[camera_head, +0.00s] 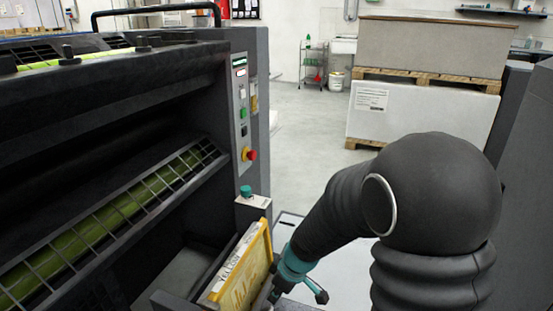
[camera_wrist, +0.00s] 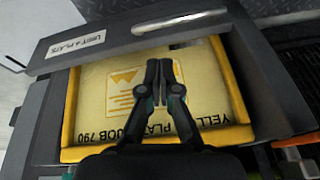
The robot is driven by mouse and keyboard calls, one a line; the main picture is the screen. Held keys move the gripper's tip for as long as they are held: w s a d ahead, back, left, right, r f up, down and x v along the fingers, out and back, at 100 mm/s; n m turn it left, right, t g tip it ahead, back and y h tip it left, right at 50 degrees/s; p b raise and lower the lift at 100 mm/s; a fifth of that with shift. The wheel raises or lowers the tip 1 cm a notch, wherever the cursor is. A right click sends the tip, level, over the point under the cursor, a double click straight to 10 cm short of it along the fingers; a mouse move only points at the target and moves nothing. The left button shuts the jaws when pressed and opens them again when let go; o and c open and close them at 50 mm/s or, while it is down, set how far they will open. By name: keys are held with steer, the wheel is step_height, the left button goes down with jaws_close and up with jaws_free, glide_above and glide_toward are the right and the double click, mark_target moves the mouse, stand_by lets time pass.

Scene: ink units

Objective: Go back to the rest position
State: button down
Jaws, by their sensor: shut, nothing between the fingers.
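My gripper (camera_wrist: 162,65) is shut and empty, its dark fingertips together in the middle of the wrist view. Behind the fingers is a yellow-framed plate (camera_wrist: 105,92) with a printed sheet reading "YELL… PLA… JOB 790"; the fingers hide part of the text. The plate stands tilted in a dark holder at the press unit, and it also shows in the head view (camera_head: 240,268). In the head view my black arm reaches in from the right towards the plate; the fingertips are mostly cut off at the bottom edge. I cannot tell whether they touch it.
A press (camera_head: 110,130) with a guarded green roller fills the left. Its control panel (camera_head: 243,120) has a red button (camera_head: 249,154). A small teal-topped container (camera_head: 246,192) stands above the plate. Stacked pallets (camera_head: 420,105) stand at the back right. The floor between is clear.

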steer(key=s+d+r+m+t+h+p, duration=0.1)
steer(key=s+d+r+m, duration=0.3)
steer(key=r, duration=0.5)
steer(key=s+d+r+m+t+h+p, duration=0.1)
steer(key=s+d+r+m+t+p, duration=0.1)
steer(key=s+d+r, duration=0.4)
steer(key=s+d+r+m+t+h+p, duration=0.1)
steer(key=s+d+r+m+p, duration=0.2)
steer(key=r, duration=1)
steer(key=s+d+m, duration=0.2)
steer(key=s+d, duration=0.1)
steer(key=s, duration=0.2)
steer(key=shift+r+m+h+p, duration=0.3)
steer(key=shift+m+h, duration=0.1)
stand_by(0.6)
